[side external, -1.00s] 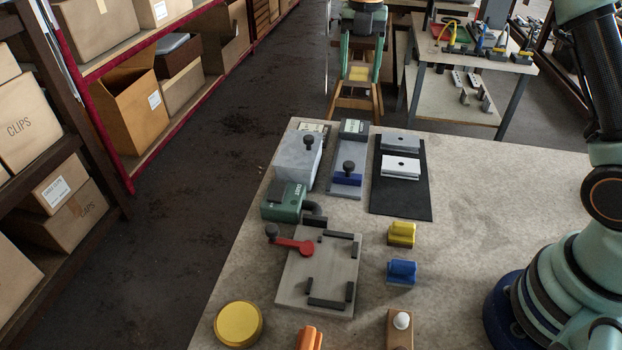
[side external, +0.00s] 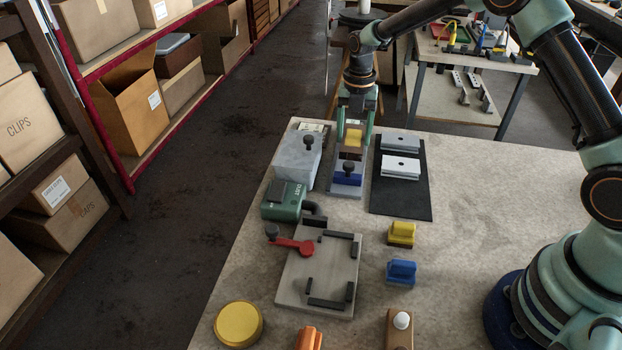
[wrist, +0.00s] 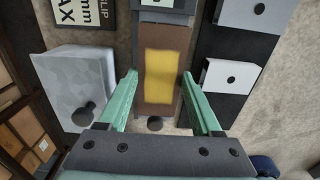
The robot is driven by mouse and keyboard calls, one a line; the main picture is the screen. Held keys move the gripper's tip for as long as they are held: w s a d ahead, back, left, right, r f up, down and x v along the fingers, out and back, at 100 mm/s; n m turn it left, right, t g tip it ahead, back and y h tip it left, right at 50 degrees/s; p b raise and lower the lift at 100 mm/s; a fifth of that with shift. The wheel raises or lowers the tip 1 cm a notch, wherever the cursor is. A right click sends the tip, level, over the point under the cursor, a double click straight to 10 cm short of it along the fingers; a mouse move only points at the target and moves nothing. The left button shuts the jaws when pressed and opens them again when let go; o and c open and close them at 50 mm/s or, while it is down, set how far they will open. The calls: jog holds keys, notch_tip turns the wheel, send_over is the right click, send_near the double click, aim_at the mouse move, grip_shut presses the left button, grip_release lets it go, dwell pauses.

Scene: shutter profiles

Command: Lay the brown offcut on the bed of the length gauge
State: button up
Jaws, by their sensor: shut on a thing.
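The brown offcut (wrist: 147,98) has a yellow patch on its upper face and fills the space between my gripper's fingers (wrist: 160,78). In the side view my gripper (side external: 353,141) points down, shut on the offcut (side external: 350,155). The offcut is over the far part of the length gauge (side external: 338,184), beyond its blue block (side external: 347,179) with the black knob. I cannot tell whether it touches the bed, which the offcut and fingers largely hide.
A grey block with a black knob (side external: 296,162) stands close on the left. A black mat (side external: 402,203) with two light profiles lies on the right. Nearer are a green device (side external: 283,201), a fixture plate (side external: 317,270) with a red lever, and yellow and blue blocks.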

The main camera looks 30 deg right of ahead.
jog(key=shift+f, duration=1.85)
jog(key=shift+f, duration=0.2)
jog(key=o, duration=1.4)
notch_tip(320, 180, up, 12)
notch_tip(320, 180, up, 8)
jog(key=m+t, duration=0.2)
jog(key=m, duration=0.5)
send_over(353, 147)
jog(key=s+d, duration=0.2)
jog(key=shift+s+a+r+m+t, duration=0.15)
jog(key=shift+s+r+m+t, duration=0.45)
jog(key=shift+s+m, duration=2.55)
jog(key=shift+s+a+r+m+t, duration=0.15)
jog(key=shift+s+r+m+t, duration=0.45)
jog(key=shift+s+m, duration=2.5)
jog(key=shift+s+a+r+m+t, duration=0.15)
jog(key=shift+s+r+m+t, duration=0.4)
jog(key=shift+s+m, duration=2.6)
